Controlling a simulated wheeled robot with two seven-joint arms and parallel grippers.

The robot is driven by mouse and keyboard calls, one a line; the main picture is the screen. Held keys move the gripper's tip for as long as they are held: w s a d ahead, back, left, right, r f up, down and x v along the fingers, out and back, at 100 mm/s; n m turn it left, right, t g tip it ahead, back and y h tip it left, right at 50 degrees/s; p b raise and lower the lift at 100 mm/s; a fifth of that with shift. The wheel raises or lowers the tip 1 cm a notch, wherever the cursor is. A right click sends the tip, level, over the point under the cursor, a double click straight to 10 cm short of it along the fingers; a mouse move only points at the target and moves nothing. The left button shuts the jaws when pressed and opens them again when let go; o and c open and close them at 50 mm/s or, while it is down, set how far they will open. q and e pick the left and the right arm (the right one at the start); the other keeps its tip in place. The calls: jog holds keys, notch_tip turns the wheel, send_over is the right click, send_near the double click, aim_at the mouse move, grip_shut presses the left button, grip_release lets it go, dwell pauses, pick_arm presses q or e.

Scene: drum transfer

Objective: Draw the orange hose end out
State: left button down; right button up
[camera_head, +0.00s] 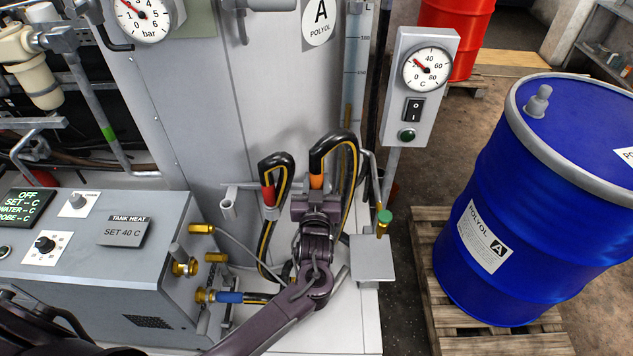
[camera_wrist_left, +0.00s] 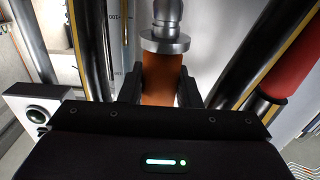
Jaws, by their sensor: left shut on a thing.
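The orange hose end (camera_head: 316,181) is an orange sleeve on a black hose with a yellow stripe, which loops over at the top. My left gripper (camera_head: 316,196) is shut on the orange sleeve from the front. In the left wrist view the orange sleeve (camera_wrist_left: 162,78) sits between the two dark fingers, with a metal fitting (camera_wrist_left: 165,40) beyond it. The gripper hides part of the sleeve and whatever is below it in the head view. My right gripper is not in view.
A red-sleeved hose end (camera_head: 269,195) hangs close on the left. A grey tank heat box (camera_head: 130,265) with brass fittings stands at left. A small grey stand (camera_head: 372,262) and a gauge post (camera_head: 421,90) are at right. A blue drum (camera_head: 530,200) stands on a pallet (camera_head: 450,320).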

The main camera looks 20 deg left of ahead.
aim_at(317, 177)
pick_arm(q)
jog(key=shift+r+p, duration=1.55)
jog(key=shift+r, duration=0.45)
